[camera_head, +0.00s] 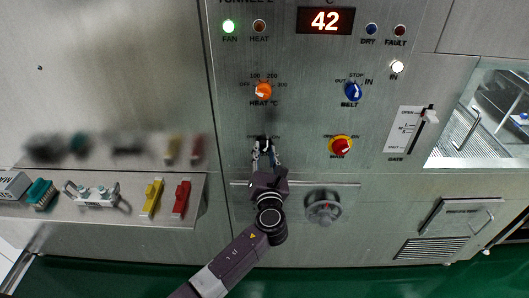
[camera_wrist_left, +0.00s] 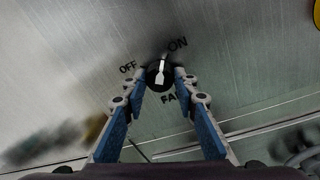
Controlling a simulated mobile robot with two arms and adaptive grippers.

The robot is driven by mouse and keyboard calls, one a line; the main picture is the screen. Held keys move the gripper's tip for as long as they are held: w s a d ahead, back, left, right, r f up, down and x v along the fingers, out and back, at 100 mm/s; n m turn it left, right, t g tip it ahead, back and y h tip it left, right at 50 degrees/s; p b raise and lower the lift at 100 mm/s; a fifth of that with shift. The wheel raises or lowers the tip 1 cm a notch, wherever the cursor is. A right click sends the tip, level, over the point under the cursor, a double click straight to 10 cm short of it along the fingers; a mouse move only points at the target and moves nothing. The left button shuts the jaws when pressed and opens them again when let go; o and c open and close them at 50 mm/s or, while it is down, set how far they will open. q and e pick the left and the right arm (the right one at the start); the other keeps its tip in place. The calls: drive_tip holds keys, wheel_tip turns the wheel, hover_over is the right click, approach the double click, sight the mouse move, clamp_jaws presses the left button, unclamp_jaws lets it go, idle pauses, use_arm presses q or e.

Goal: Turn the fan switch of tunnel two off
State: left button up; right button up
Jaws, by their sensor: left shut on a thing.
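The fan switch (camera_wrist_left: 160,76) is a small black knob with a white pointer on the steel panel. In the left wrist view OFF is printed at its upper left, ON at its upper right and FAN below. The pointer stands roughly upright, nearer ON than OFF. My left gripper (camera_wrist_left: 160,86) has its blue-padded fingers on both sides of the knob and is shut on it. In the head view the left gripper (camera_head: 265,150) reaches up from below and partly hides the switch. My right gripper is not in view.
An orange heat knob (camera_head: 263,91), a blue belt knob (camera_head: 353,92) and a red emergency button (camera_head: 340,146) on yellow are nearby. The display (camera_head: 325,20) reads 42. A gate slider (camera_head: 429,116) is at right. A shelf (camera_head: 100,215) with tools juts out at left.

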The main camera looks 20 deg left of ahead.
use_arm(q)
drive_tip(key=n, duration=0.3)
drive_tip(key=shift+n, duration=0.3)
drive_tip(key=n, duration=0.3)
drive_tip(key=shift+h, duration=0.4)
drive_tip(key=n+b, duration=0.1)
drive_tip(key=n, duration=0.3)
drive_tip(key=shift+a+n, duration=0.1)
drive_tip(key=shift+n, duration=0.2)
drive_tip(key=shift+n+h+b, duration=0.5)
drive_tip(key=shift+n+b, duration=0.3)
drive_tip(key=shift+n, duration=1)
drive_tip(key=o, duration=1.2)
drive_tip(key=shift+c, duration=0.2)
drive_tip(key=shift+s, duration=0.15)
drive_tip(key=v, duration=1.1)
drive_tip(key=shift+s+r, duration=0.25)
drive_tip(key=shift+s, duration=0.1)
